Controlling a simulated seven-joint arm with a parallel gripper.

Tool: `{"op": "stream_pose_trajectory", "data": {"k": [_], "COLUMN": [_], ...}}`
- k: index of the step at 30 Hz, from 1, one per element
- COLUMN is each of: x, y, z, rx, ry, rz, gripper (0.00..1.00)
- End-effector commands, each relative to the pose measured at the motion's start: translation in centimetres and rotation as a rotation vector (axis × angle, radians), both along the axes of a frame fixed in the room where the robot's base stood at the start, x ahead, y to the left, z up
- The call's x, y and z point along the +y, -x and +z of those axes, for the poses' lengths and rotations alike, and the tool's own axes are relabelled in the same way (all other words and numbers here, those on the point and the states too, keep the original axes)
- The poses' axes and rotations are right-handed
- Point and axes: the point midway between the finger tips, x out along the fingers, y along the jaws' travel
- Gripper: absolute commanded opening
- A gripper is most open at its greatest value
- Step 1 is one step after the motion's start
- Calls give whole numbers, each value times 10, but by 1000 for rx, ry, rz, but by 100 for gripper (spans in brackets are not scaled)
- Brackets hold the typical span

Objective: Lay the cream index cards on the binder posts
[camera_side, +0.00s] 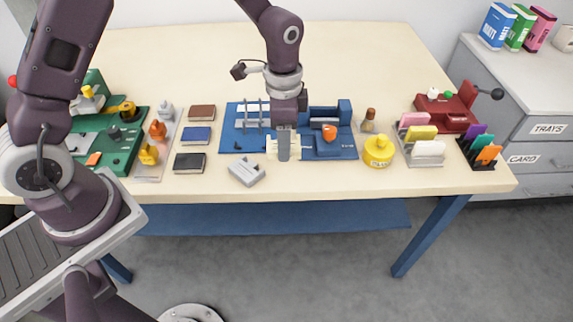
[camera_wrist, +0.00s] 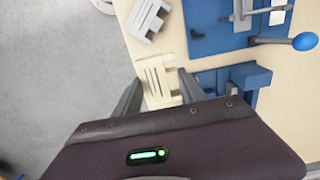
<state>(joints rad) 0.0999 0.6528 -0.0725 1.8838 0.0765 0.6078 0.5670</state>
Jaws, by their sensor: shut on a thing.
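My gripper (camera_side: 284,156) points down at the front edge of the blue work plate (camera_side: 231,134). Its fingers are shut on a cream slotted piece (camera_side: 271,148). In the wrist view the cream piece (camera_wrist: 157,80) sits between the two fingers (camera_wrist: 160,88); its slots and notched edge show. I cannot tell whether it rests on the surface or hangs just above it. Upright metal bars (camera_side: 259,117) stand on the left of the blue plate near white pieces; I cannot make out separate binder posts. Off-white cards (camera_side: 429,149) stand in a rack at the right.
A grey slotted block (camera_side: 247,172) lies just in front of the plate. A yellow round container (camera_side: 378,152) stands right of it. In the wrist view a blue ball knob (camera_wrist: 304,41) sticks out at right. The table front edge is close.

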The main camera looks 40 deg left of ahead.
Motion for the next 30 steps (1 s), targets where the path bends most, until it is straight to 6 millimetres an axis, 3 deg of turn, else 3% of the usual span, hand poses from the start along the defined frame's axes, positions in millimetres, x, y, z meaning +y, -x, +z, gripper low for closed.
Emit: {"op": "stream_pose_trajectory", "data": {"k": [9, 12, 15, 24, 30], "x": [100, 123, 132, 132, 131], "y": [-20, -20, -20, -20, -20], "z": [1, 1, -3, -40, -55], "rx": [-1, 0, 1, 3, 1], "ry": [0, 0, 1, 0, 0], "rz": [10, 6, 2, 2, 1], "gripper": [13, 13, 13, 13, 13]}}
